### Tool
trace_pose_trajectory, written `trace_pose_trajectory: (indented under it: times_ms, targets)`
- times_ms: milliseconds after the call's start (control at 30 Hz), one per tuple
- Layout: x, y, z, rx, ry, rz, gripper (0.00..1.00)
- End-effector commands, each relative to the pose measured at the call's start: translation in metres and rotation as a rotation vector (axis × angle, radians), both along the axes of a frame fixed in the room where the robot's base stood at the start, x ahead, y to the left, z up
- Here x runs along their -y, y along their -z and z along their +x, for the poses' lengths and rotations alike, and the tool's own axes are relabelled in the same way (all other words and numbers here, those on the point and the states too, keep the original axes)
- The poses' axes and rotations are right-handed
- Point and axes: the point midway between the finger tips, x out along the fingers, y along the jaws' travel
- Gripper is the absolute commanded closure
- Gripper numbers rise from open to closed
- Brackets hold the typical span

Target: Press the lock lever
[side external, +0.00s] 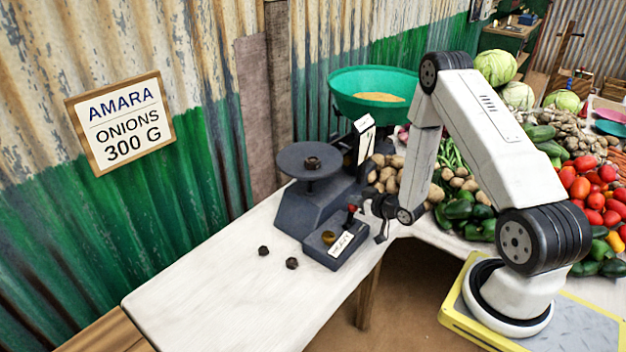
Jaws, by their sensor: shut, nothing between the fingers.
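The dark grey balance (308,212) stands on the white table. A small lever with a red tip (352,209) sticks up at its front right, and I take it for the lock lever. My gripper (381,238) is shut and empty, pointing down just right of the lever. The two look close, but I cannot tell whether they touch. A round dark plate (309,163) on the balance bears a small dark weight (312,162). The green pan (372,92) behind holds something tan. Part of the balance behind my wrist is hidden.
Two dark weights (292,263) (263,250) lie on the table left of a dark block with a brass-coloured piece (328,237). Potatoes, cucumbers and tomatoes (595,195) are heaped at the right. A sign (121,122) reads "AMARA ONIONS 300 G". The table's front left is clear.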

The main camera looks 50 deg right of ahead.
Motion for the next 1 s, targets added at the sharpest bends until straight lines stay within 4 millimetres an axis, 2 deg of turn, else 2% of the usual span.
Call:
trace_pose_trajectory:
  times_ms: [300, 700, 1000]
  targets:
    - [-0.001, 0.007, -0.021, 0.176, 0.001, 0.004, 1.00]
    - [0.000, 0.020, -0.048, 0.173, 0.001, 0.002, 1.00]
    - [-0.001, 0.029, -0.060, 0.172, -0.001, 0.001, 1.00]
